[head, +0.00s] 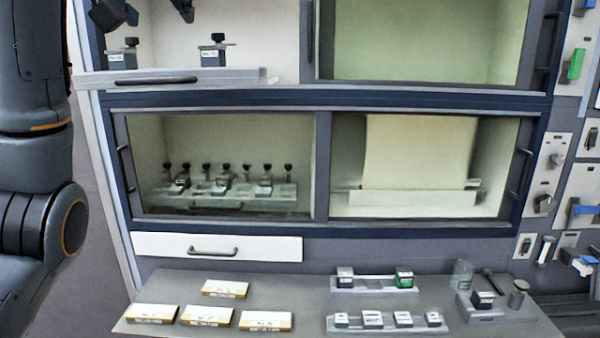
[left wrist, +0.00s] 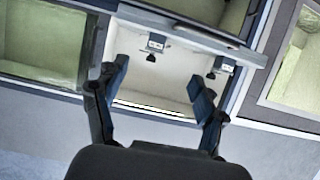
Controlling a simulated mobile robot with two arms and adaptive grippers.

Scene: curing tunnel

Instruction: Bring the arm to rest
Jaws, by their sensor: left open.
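My left arm fills the left edge of the head view. My left gripper (head: 150,10) shows only in part at the top of the head view, its two dark fingertips apart. In the left wrist view the left gripper (left wrist: 158,88) is open with nothing between its fingers. It is in front of the open upper left bay (left wrist: 165,85), above a tray (head: 190,78). Two grey blocks with black knobs stand on this tray, one block (head: 212,55) at the middle and another (head: 123,55) at the left. My right gripper is out of view.
The lower left bay holds a rack (head: 225,200) with several knobbed pieces. On the table below lie several labelled slabs (head: 225,289), two grey holders (head: 375,284) with small blocks, and a glass jar (head: 462,272). Switches and levers (head: 545,160) line the right wall.

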